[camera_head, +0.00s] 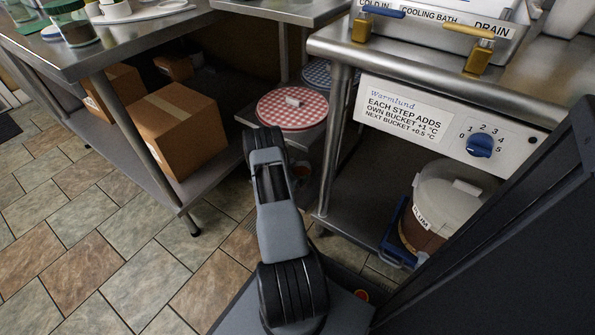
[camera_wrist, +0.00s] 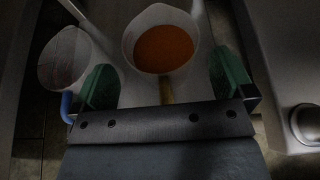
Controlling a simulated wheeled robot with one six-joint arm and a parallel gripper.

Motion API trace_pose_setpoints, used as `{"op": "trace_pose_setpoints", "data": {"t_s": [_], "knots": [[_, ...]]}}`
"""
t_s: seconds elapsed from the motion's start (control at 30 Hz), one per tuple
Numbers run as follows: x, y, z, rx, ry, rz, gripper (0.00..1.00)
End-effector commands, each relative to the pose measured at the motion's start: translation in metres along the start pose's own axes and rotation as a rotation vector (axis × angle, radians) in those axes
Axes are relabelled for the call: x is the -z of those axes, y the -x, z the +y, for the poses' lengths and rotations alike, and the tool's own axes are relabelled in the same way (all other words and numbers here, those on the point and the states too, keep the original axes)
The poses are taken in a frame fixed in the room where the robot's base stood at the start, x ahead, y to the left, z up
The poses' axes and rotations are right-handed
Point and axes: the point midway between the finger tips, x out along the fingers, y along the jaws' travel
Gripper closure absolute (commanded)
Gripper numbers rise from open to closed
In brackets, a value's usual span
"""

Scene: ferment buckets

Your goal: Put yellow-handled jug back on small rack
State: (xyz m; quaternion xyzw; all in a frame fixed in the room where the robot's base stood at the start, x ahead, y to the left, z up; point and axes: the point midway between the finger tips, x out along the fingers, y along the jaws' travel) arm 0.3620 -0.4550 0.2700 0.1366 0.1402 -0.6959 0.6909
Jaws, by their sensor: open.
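In the wrist view my gripper (camera_wrist: 164,80) is open, with its two green fingers wide apart. A white round jug (camera_wrist: 129,42) with orange-brown contents stands just beyond the fingers. Its short yellowish handle (camera_wrist: 167,92) points back between them, with a gap on both sides. A second pale, see-through jug (camera_wrist: 66,60) with a blue handle (camera_wrist: 67,106) is left of the left finger. In the head view my gripper is hidden behind my arm. I cannot make out the small rack for sure.
A bucket with a red-checked lid (camera_head: 292,108) stands on a low shelf behind my arm. A steel bench with a control panel (camera_head: 448,122) is to the right, with a pale-lidded bucket (camera_head: 452,190) below it. Cardboard boxes (camera_head: 178,128) sit under the left bench (camera_head: 150,47). Tiled floor is clear at left.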

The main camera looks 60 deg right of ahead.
Motion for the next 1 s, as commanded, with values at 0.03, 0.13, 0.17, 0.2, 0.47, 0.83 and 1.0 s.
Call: {"op": "trace_pose_setpoints", "data": {"t_s": [0.03,0.13,0.17,0.2,0.47,0.83,1.0], "knots": [[-0.004,0.013,0.001,-0.003,0.003,0.002,0.00],[-0.004,0.033,0.001,-0.002,0.003,0.002,0.00],[-0.004,0.039,0.001,-0.003,0.003,0.001,0.00],[-0.004,0.046,0.001,-0.003,0.002,0.001,0.00],[-0.002,0.081,0.001,-0.001,0.001,0.001,0.00],[-0.015,0.099,0.005,0.018,-0.037,-0.007,0.00],[-0.075,0.140,0.016,0.117,-0.231,-0.012,0.00]]}}
